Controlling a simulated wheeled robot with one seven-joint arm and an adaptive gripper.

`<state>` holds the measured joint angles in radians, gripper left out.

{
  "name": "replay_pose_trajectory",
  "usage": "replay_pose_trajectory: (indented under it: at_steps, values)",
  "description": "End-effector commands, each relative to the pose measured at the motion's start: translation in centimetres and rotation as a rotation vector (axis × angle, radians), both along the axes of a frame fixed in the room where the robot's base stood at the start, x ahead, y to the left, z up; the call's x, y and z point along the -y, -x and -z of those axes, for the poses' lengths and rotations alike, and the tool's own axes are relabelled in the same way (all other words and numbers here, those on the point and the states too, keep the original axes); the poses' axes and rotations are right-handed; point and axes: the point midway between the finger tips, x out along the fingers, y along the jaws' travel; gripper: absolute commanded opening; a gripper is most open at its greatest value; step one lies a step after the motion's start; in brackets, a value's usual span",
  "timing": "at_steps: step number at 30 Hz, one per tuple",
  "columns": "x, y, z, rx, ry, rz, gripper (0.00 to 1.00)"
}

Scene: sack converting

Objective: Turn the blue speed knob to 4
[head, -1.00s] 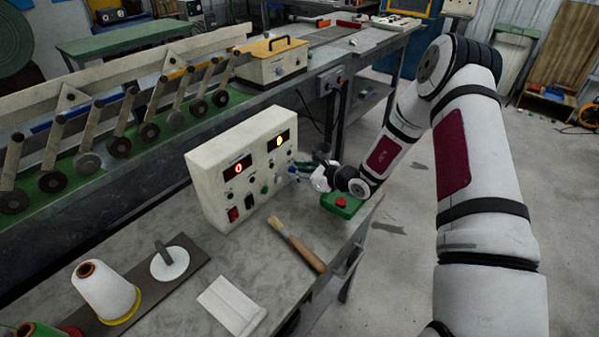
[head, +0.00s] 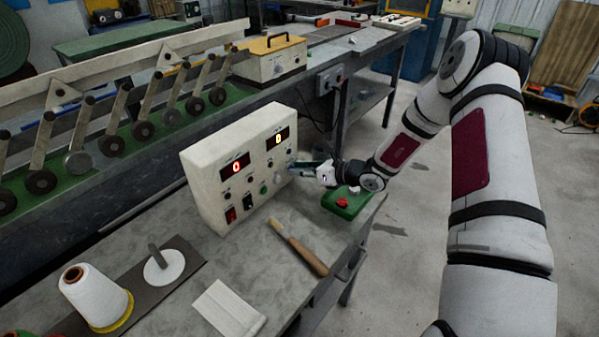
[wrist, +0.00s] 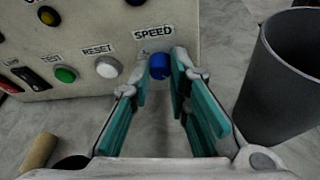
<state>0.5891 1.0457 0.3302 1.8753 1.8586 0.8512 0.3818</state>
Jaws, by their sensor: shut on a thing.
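The blue speed knob (wrist: 159,66) is at the right end of the panel's lower row, under the word SPEED, in the wrist view. My gripper (wrist: 160,72) has its teal-padded fingers on either side of the knob, shut on it. In the head view my gripper (head: 296,168) reaches the right part of the panel face from the right, and it hides the knob there. The control box (head: 203,178) is cream and stands on the grey bench. Its two displays each show 0, the left one red (head: 236,167) and the right one amber (head: 279,138).
A white RESET button (wrist: 108,67) and a green button (wrist: 65,74) sit left of the knob. A dark grey cylinder (wrist: 280,85) stands close on the right. A green box with a red button (head: 345,203) and a brush (head: 300,248) lie near the bench edge.

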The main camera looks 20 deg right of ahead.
Motion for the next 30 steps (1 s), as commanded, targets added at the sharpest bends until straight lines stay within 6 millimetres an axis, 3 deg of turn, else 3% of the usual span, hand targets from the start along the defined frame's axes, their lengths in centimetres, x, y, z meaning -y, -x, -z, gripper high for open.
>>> replay_pose_trajectory:
  at_steps: [8,9,12,23,30]
  values:
    - [0.1,0.0,0.0,-0.002,-0.001,0.001,0.00]
    - [0.1,0.0,0.0,-0.002,0.000,0.001,0.21]
    - [0.1,0.0,0.0,-0.002,0.000,0.001,0.37]
    - [0.4,0.3,-0.2,-0.001,0.000,0.001,0.37]
    - [2.8,2.8,-1.6,0.000,0.001,0.004,0.37]
